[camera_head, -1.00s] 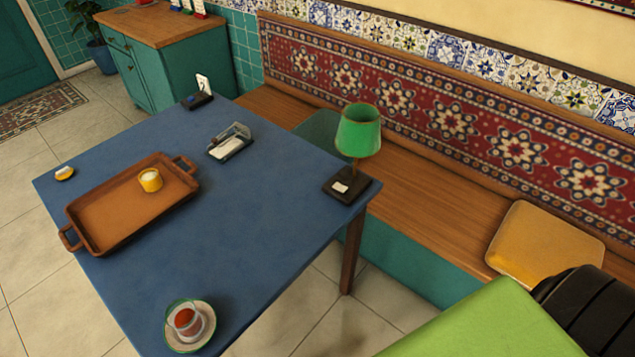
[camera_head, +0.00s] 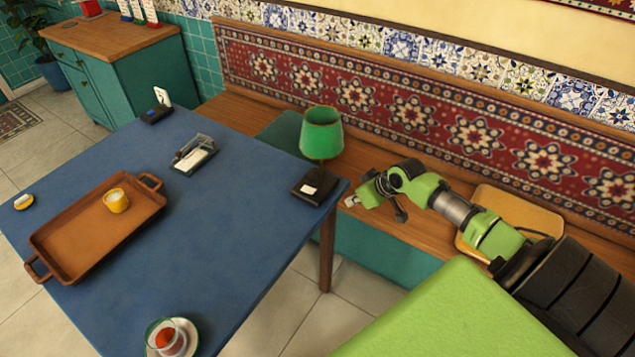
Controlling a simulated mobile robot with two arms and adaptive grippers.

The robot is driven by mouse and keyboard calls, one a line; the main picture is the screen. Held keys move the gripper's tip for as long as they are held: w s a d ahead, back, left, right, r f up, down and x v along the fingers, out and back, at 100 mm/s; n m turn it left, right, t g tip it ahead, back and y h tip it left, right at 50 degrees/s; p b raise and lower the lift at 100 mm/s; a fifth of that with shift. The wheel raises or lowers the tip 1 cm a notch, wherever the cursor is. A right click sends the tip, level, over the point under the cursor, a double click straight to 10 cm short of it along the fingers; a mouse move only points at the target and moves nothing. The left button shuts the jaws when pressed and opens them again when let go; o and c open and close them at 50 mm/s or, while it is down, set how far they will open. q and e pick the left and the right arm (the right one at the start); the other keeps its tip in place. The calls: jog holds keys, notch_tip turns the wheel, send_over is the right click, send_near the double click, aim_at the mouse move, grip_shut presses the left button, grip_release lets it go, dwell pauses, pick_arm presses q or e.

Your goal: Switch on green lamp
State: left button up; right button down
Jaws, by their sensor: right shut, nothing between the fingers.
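The green lamp (camera_head: 322,133) stands upright at the right corner of the blue table. It has a green shade and a dark square base (camera_head: 314,188) with a small white patch on top, which may be its switch. I cannot see a glow from the shade. My right gripper (camera_head: 351,201) is shut and empty, just off the table's right corner, above the bench. It is to the right of the lamp base, apart from it. My left gripper is not in view.
The blue table (camera_head: 215,240) carries a brown tray (camera_head: 80,240) with a yellow cup (camera_head: 116,200), a tea glass on a saucer (camera_head: 171,338) and a napkin holder (camera_head: 194,155). A wooden bench (camera_head: 405,225) with a yellow cushion (camera_head: 520,212) runs behind. The table's middle is clear.

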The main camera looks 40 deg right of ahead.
jog(key=a+r+n+y, duration=0.1)
jog(key=a+r, duration=0.1)
jog(key=r, duration=0.6)
jog(key=w+a+r+n+y, duration=0.1)
jog(key=a+r+n, duration=0.1)
jog(key=r, duration=0.7)
jog(key=shift+w+a, duration=0.2)
jog(key=shift+a, duration=0.55)
jog(key=p, duration=0.2)
send_over(310, 190)
jog(key=s, duration=0.2)
jog(key=f, duration=0.7)
jog(key=shift+d+f, duration=0.1)
jog(key=shift+d, duration=0.3)
notch_tip(310, 190, down, 4)
jog(key=shift+r, duration=0.2)
jog(key=shift+s+d+f, duration=0.1)
jog(key=shift+d+f, duration=0.05)
jog(key=shift+f, duration=0.3)
